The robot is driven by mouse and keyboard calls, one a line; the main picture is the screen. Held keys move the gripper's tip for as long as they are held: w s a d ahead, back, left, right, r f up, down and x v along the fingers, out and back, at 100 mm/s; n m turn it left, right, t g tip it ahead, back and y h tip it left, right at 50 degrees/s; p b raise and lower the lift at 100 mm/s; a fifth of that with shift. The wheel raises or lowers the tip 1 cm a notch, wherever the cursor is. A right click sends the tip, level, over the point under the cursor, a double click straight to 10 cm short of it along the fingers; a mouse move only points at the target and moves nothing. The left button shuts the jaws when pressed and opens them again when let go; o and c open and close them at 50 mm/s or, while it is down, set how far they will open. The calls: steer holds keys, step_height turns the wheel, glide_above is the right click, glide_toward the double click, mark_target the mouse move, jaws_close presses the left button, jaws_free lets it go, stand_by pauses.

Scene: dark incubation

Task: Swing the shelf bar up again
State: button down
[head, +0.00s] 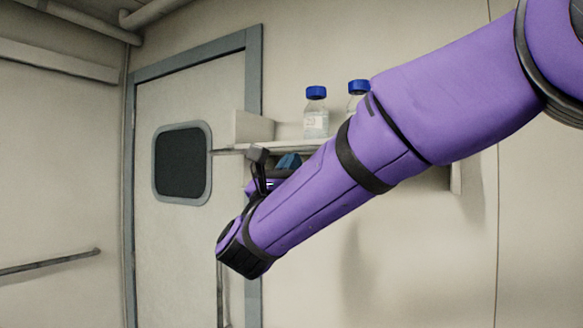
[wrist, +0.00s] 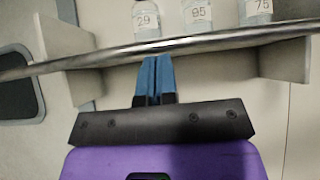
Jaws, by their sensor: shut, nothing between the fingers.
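The shelf bar (wrist: 210,43) is a grey metal rod that crosses the wrist view, running along the front of the shelf and past its left end panel. In the head view its left end (head: 226,151) sticks out near the shelf board's level. My gripper (wrist: 154,64) has its blue fingers together and empty, with the tips just under the bar near its middle. I cannot tell whether they touch it. In the head view the blue fingers (head: 288,161) show below the shelf (head: 254,127), and my purple arm hides most of the bar.
Bottles stand on the shelf: one with a blue cap (head: 316,113) and another (head: 357,93) partly behind my arm. The wrist view shows three labelled bottles, the middle one marked 95 (wrist: 196,15). A door (head: 180,240) with a dark window is left of the shelf.

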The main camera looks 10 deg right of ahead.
steer(key=shift+r, duration=0.1)
steer(key=shift+s+r+g+y, duration=0.15)
steer(key=shift+r+g+y, duration=0.05)
steer(key=shift+g+y, duration=0.1)
steer(key=shift+a+r, duration=0.1)
steer(key=shift+r, duration=0.2)
steer(key=shift+s+a+r+g+y, duration=0.1)
steer(key=shift+s+r+g+y, duration=0.15)
steer(key=shift+r+g+y, duration=0.65)
step_height(320, 180, up, 10)
steer(key=r+g+y, duration=0.1)
steer(key=g+y, duration=0.6)
steer(key=g, duration=0.3)
glide_above(290, 147)
steer(key=w+d, duration=0.2)
steer(key=shift+w+d+r, duration=0.3)
steer(key=shift+w+d, duration=0.35)
steer(key=shift+w, duration=0.05)
steer(key=shift+w+d+r, duration=0.3)
steer(key=shift+w+d, duration=0.3)
steer(key=shift+w, duration=0.05)
